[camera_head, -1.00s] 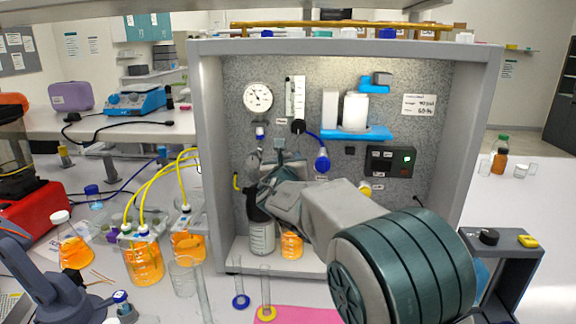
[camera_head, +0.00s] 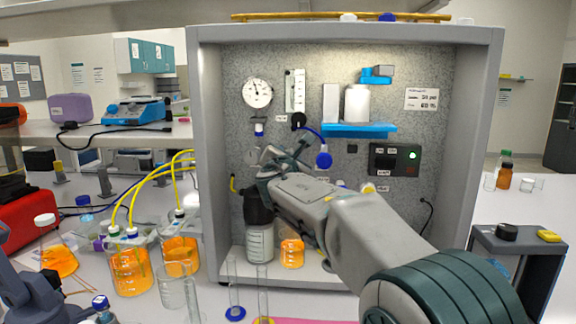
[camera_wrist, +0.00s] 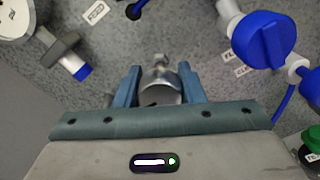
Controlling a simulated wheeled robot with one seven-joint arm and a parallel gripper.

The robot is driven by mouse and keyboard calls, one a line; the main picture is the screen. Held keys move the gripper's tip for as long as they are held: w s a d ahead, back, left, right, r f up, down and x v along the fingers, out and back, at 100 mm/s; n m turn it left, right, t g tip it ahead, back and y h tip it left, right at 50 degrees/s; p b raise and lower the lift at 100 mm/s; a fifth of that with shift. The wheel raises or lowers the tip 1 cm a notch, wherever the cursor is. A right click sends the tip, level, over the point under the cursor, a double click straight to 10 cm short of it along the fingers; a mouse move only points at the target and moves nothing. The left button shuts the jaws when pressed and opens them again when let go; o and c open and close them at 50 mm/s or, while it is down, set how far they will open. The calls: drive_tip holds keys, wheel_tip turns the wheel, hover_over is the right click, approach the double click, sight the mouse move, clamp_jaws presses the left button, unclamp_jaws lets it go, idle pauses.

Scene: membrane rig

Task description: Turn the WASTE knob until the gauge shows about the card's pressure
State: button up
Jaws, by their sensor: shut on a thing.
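My gripper (camera_wrist: 158,80) is shut on a silver metal knob (camera_wrist: 157,90) on the speckled panel; its blue-grey fingers sit on either side of it. The knob's label is hidden, so I cannot tell its name from these frames. In the head view my gripper (camera_head: 283,158) is at the panel's lower left and covers the knob. The round white gauge (camera_head: 257,93) is above it at the panel's upper left; its dark needle points roughly up, its numbers too small to read. The white card (camera_head: 420,99) is on the upper right; its print is blurred.
A blue valve handle (camera_wrist: 264,38) is close to the right of my gripper. A blue-tipped fitting (camera_wrist: 72,60) is on its left. A bottle (camera_head: 260,243) and an orange beaker (camera_head: 292,250) stand below my arm. A blue shelf (camera_head: 358,130) bears a white bottle.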

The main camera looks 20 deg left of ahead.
drive_tip(key=shift+m, duration=0.3)
drive_tip(key=o, duration=1)
drive_tip(key=shift+s, duration=0.1)
drive_tip(key=b+v, duration=0.3)
drive_tip(key=v, duration=1)
drive_tip(key=shift+s+b, duration=0.3)
drive_tip(key=shift+s, duration=0.05)
idle(1.7)
